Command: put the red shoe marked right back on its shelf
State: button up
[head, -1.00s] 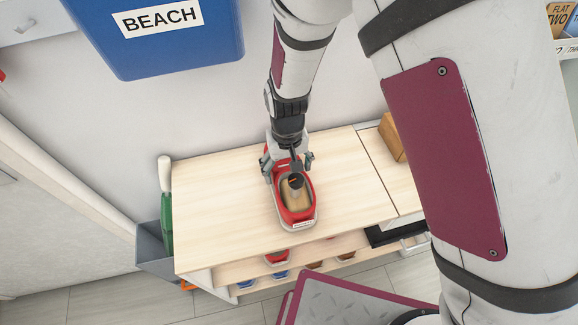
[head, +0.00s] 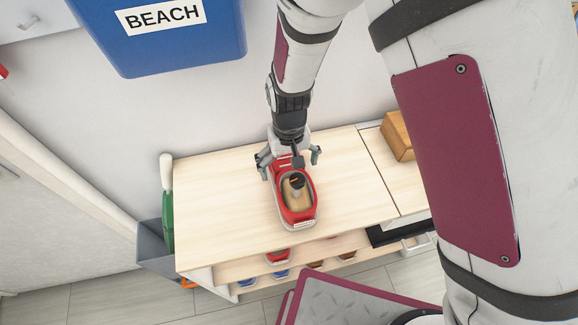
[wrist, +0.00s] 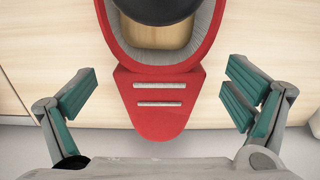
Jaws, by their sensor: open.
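The red shoe (head: 304,214) stands on the light wooden top of the shelf unit (head: 225,215), with a small white label at its near end; the text is too small to read. A dark round piece shows in its opening. My gripper (head: 289,160) is open at the shoe's far end, its fingers spread to either side. In the wrist view the red shoe (wrist: 155,105) has its tongue with two pale bars between the open gripper fingers (wrist: 160,92), clear of both. Another red shoe (head: 278,256) sits on the shelf below, partly hidden by the top.
Blue shoes (head: 281,273) and brown ones show low in the unit. A grey bin (head: 155,250) holding a green, white-handled tool stands at its left. A wooden block (head: 397,137) is on the right section. A blue BEACH box (head: 160,50) hangs above. The top left of the shoe is clear.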

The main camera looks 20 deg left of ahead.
aim_at(289, 167)
notch_tip(289, 167, up, 11)
dwell(0.3)
jog(key=d+r+m+t+y, duration=0.1)
jog(key=d+r+m+t, duration=0.15)
jog(key=d+r, duration=1.5)
jog(key=s+d+r+m+t+h, duration=0.1)
jog(key=s+d+r+m, duration=0.3)
jog(key=s+d, duration=0.8)
jog(key=shift+d+r+t, duration=0.45)
jog(key=shift+d+t, duration=0.4)
jog(key=shift+d, duration=0.35)
jog(key=shift+c, duration=0.5)
